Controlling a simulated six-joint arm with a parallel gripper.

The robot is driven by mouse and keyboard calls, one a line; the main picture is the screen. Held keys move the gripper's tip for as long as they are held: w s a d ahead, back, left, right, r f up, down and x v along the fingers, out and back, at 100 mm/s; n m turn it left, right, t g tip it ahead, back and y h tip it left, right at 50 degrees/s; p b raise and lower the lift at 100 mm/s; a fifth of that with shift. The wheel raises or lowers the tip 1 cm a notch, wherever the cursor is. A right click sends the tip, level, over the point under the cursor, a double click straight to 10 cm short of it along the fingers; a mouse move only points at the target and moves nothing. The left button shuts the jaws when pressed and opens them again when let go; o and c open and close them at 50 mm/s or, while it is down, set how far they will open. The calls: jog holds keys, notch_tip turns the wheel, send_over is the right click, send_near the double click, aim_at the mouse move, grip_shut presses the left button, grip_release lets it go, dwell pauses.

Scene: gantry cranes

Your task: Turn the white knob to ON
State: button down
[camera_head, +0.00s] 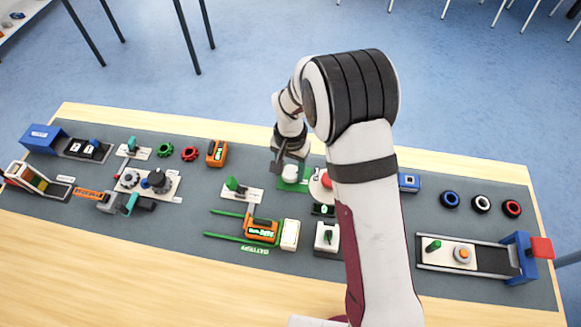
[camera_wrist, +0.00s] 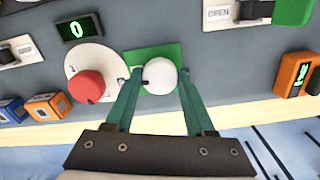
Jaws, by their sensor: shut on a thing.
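The white knob (camera_wrist: 160,76) is round with a small dark mark on its left side in the wrist view. It sits on a green base plate (camera_wrist: 139,57). In the head view the knob (camera_head: 290,172) and green plate (camera_head: 291,187) show just below my gripper. My gripper (camera_wrist: 160,78) has its two teal fingers on either side of the knob, shut on it. The fingers partly cover the plate, and I cannot read any ON label. In the head view the gripper (camera_head: 280,163) is small and dark.
Close to the left in the wrist view is a red knob (camera_wrist: 88,86) on a white round dial (camera_wrist: 97,58), with a green display (camera_wrist: 79,28) above it. Orange (camera_wrist: 46,105) and blue (camera_wrist: 10,108) blocks lie further left. An orange device (camera_wrist: 297,75) stands at right.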

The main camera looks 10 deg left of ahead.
aim_at(291, 172)
dwell(0.4)
jog(key=shift+c, duration=1.3)
grip_release()
notch_tip(291, 172, up, 16)
